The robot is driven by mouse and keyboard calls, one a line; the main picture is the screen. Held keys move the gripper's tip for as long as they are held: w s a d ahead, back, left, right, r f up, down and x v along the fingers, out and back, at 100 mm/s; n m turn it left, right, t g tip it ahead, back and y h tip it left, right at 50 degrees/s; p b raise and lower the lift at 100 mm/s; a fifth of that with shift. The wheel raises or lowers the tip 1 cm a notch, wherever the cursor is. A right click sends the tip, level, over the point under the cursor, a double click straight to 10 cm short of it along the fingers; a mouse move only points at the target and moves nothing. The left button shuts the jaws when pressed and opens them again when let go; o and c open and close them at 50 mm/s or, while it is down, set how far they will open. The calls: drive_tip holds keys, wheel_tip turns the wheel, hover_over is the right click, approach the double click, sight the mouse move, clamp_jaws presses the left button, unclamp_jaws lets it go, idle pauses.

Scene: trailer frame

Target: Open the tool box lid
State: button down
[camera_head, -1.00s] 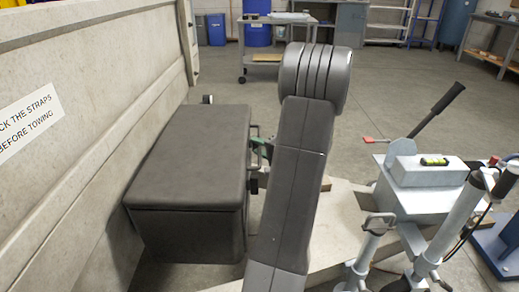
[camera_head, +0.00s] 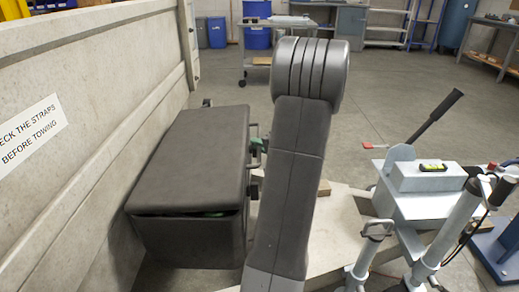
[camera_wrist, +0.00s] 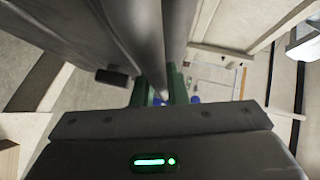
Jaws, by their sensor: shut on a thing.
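The dark grey tool box (camera_head: 190,240) stands against the trailer's side wall in the head view. Its lid (camera_head: 195,150) is slightly raised, with a narrow dark gap and a bit of green inside along the near end. My gripper (camera_head: 258,146) is at the lid's right edge, mostly hidden behind my arm, with a green finger showing. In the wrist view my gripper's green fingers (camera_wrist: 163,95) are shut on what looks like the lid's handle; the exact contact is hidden. A black latch (camera_head: 253,190) shows on the box's right side.
The trailer wall (camera_head: 70,180) with a strap notice stands close left of the box. A grey hitch unit (camera_head: 425,190) with a black-gripped lever (camera_head: 440,115) stands to the right. Open floor lies beyond, with a cart (camera_head: 270,60) at the back.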

drive_tip(key=a+r+n+g+h+p, duration=0.1)
drive_tip(key=a+r+h+p, duration=0.1)
drive_tip(key=a+r+p, duration=0.35)
drive_tip(key=a+r+n+h+p, duration=0.2)
drive_tip(key=r+p, duration=0.6)
drive_tip(key=r, duration=0.1)
drive_tip(key=a+r+n+g+h+p, duration=0.1)
drive_tip(key=a+r+h+p, duration=0.1)
drive_tip(key=a+r+p, duration=1.05)
drive_tip(key=a+p, duration=0.2)
drive_tip(key=p, duration=0.2)
drive_tip(key=shift+r, duration=0.4)
drive_tip(key=c, duration=1.5)
unclamp_jaws()
drive_tip(key=shift+o, duration=0.2)
